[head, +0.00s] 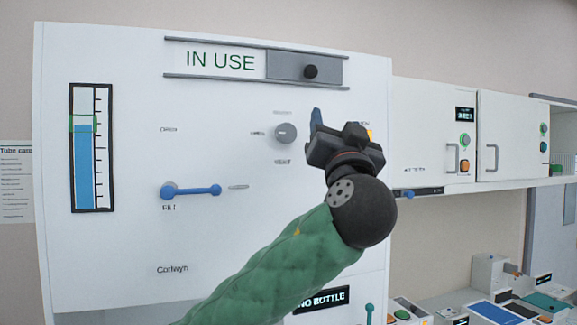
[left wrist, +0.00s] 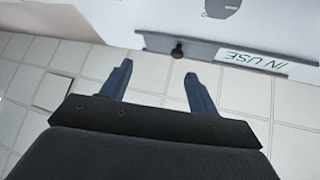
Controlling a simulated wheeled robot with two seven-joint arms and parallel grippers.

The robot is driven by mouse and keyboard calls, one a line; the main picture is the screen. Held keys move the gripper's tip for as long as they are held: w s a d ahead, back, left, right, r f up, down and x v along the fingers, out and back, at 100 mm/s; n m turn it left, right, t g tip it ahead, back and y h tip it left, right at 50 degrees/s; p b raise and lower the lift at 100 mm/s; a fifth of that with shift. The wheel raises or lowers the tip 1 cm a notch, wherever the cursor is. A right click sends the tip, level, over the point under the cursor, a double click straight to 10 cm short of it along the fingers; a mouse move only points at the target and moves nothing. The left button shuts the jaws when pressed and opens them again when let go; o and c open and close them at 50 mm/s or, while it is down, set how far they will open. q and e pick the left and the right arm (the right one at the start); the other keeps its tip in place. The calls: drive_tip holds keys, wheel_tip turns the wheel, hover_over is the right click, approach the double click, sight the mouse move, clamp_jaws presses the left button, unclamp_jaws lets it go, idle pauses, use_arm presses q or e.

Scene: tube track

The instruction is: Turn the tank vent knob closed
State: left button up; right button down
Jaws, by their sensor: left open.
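A round grey knob (head: 286,132) sits on the white tank panel (head: 120,250), with small blurred labels above, left and below it; its pointer direction is too small to tell. This is probably the vent knob. My left gripper (head: 316,117) is just right of the knob, apart from it, with its fingers pointing up. In the left wrist view the fingers (left wrist: 158,82) are spread and nothing is between them. A grey knob shows partly at that view's top edge (left wrist: 222,6). My right gripper is in neither view.
Above is a slider (head: 290,66) with a black knob (head: 311,71) beside the IN USE sign (head: 220,61). A blue FILL lever (head: 192,190) and a gauge (head: 91,150) are left. White cabinets (head: 432,135) stand right. My left arm hides part of the panel.

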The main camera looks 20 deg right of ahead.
sight(288, 134)
use_arm(q)
drive_tip(key=w+a+f+n+g+y, duration=0.2)
drive_tip(key=w+a+f+n+y, duration=0.15)
drive_tip(key=a+n+y, duration=0.35)
drive_tip(key=shift+n+y, duration=0.4)
drive_tip(key=shift+y, duration=0.2)
drive_tip(key=w+p, duration=0.1)
drive_tip(key=w+d+r+p, duration=0.1)
drive_tip(key=w+p, duration=0.1)
drive_tip(key=w+r+p, duration=0.1)
drive_tip(key=w, duration=0.1)
drive_tip(key=shift+w+d+r+p, duration=0.1)
drive_tip(key=shift+d+p, duration=0.15)
drive_tip(key=shift+p, duration=0.1)
drive_tip(key=shift+w+r+p, duration=0.2)
drive_tip(key=shift+w+p, duration=0.2)
drive_tip(key=shift+w, duration=0.25)
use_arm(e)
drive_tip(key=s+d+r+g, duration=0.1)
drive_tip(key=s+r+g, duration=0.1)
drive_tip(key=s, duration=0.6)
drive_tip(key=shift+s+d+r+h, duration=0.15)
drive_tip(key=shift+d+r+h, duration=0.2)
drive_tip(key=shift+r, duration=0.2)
use_arm(q)
drive_tip(key=shift+w, duration=0.1)
drive_tip(key=shift+c, duration=0.2)
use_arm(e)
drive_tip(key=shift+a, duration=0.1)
